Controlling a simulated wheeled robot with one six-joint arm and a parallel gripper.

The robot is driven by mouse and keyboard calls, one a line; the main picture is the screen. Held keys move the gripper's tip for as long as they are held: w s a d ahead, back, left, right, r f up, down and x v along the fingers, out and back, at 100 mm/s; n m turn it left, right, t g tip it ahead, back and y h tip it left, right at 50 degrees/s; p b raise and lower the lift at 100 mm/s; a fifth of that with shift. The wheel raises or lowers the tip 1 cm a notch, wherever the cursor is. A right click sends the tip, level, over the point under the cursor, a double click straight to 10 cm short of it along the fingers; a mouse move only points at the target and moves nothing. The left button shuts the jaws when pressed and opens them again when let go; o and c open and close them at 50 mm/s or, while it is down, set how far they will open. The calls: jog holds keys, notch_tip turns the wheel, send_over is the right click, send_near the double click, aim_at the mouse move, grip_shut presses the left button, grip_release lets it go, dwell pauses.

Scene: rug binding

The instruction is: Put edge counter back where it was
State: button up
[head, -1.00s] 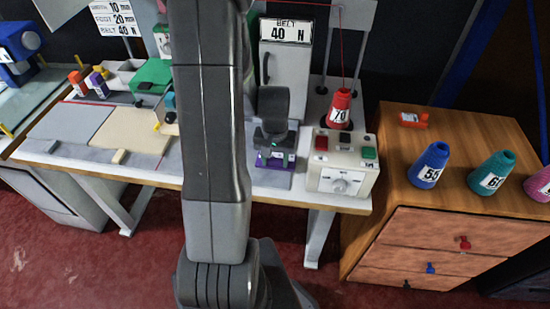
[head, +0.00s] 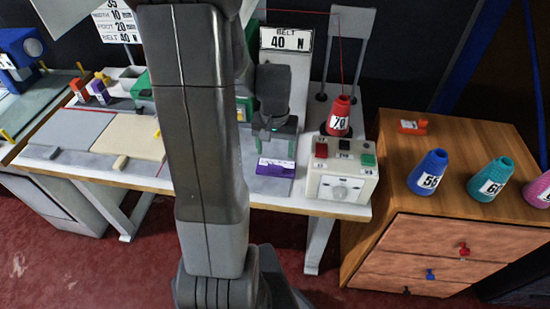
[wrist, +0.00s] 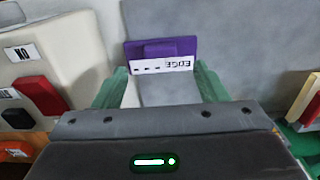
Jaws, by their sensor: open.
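The edge counter (head: 276,167) is a purple block with a white label strip. It lies on the grey plate of the white bench, left of the control box. In the wrist view the edge counter (wrist: 160,50) shows "EDGE" upside down and sits just beyond the fingertips. My gripper (head: 274,128) is above and behind it in the head view. The green fingers of my gripper (wrist: 161,88) are spread wide with nothing between them but the grey surface. The counter appears apart from both fingers.
The cream control box (head: 342,182) with red and green buttons stands close right of the counter, with a red cone (head: 339,118) behind it. A wooden drawer cabinet (head: 450,150) stands farther right. The grey machine with the belt sign (head: 286,40) is behind.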

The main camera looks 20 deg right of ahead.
jog(key=shift+r, duration=2.2)
